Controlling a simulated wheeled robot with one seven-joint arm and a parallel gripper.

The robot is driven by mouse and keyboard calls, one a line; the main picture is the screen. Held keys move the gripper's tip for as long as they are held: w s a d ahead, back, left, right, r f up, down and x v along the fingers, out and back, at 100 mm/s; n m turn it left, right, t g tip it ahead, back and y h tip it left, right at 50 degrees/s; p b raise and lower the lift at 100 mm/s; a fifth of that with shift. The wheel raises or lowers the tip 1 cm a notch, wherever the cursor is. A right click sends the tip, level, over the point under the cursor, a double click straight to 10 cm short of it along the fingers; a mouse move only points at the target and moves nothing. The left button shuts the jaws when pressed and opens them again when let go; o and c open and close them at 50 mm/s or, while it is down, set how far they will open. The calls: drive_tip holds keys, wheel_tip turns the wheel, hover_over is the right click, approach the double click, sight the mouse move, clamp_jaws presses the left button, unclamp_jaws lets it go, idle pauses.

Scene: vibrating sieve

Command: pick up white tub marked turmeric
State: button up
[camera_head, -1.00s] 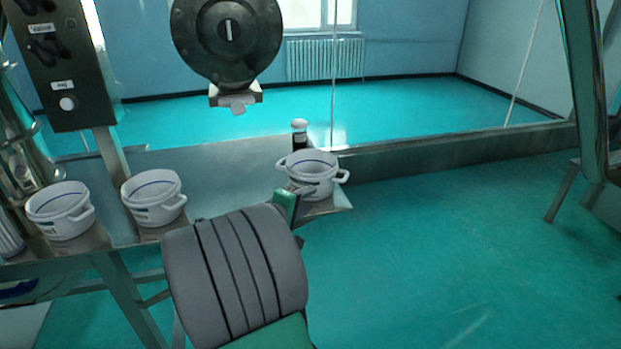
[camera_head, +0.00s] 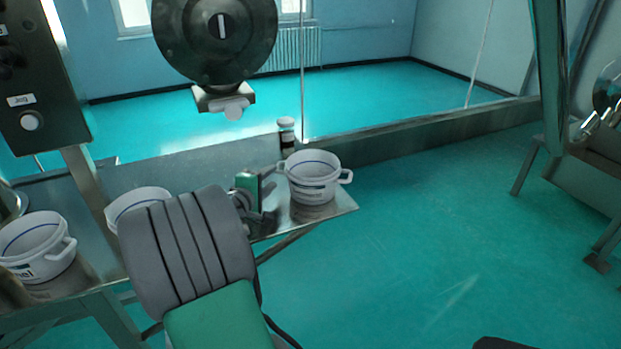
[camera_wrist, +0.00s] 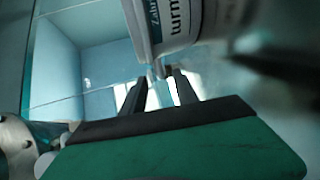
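The white tub (camera_head: 313,188) with two side handles and a blue line inside stands upright on the right end of the metal shelf. Its label is too small to read in the head view. In the wrist view, the tub (camera_wrist: 172,22) fills the top, tilted by the camera angle, with "urm" showing on its label. My gripper (camera_head: 268,200) is just left of the tub, partly hidden behind my grey arm. In the wrist view, the two dark fingers of my gripper (camera_wrist: 160,78) are apart, with a small pale part, possibly a handle, near their tips.
A small jar (camera_head: 287,134) with a white lid stands behind the tub. Two more white tubs, one in the middle (camera_head: 138,197) and one at left (camera_head: 38,250), stand on the shelf (camera_head: 325,209). The sieve machine (camera_head: 215,40) hangs above.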

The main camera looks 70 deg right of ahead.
sight(278, 172)
drive_tip(key=d, duration=0.3)
drive_tip(key=shift+d+f, duration=0.25)
drive_tip(key=shift+f, duration=0.05)
clamp_jaws()
idle(0.3)
